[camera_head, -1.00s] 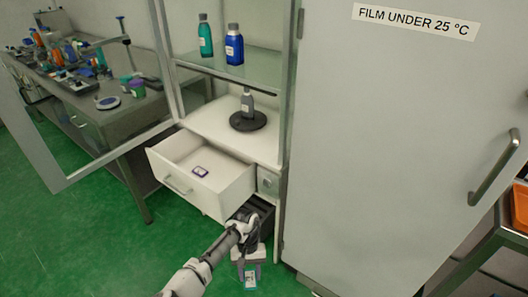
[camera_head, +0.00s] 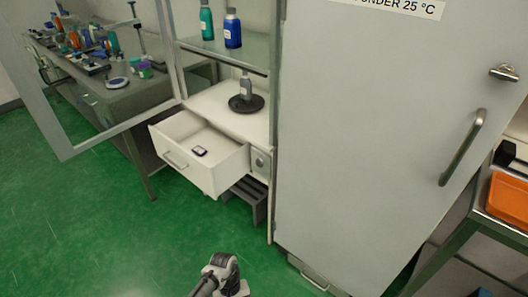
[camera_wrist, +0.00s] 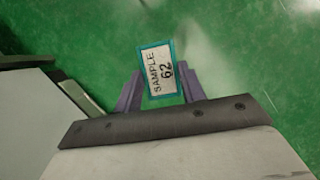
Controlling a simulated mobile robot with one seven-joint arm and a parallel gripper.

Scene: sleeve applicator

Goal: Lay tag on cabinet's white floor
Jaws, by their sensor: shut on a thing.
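The tag (camera_wrist: 157,70) is a small white card with a teal border, reading "SAMPLE 62". My gripper (camera_wrist: 158,88) is shut on it in the wrist view, with a purple finger on each side, over the green floor. In the head view only part of my arm shows at the bottom edge; the fingers and tag are out of frame there. The cabinet's white floor (camera_head: 215,112) lies under the glass shelf, and a grey bottle (camera_head: 246,88) stands on a round black base (camera_head: 246,104) on it.
An open white drawer (camera_head: 215,172) juts out below the cabinet floor and holds a small dark-edged item (camera_head: 200,151). The open glass door (camera_head: 60,140) stands at the left. A tall grey fridge door (camera_head: 370,140) is on the right. Green floor (camera_head: 130,235) is clear in front.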

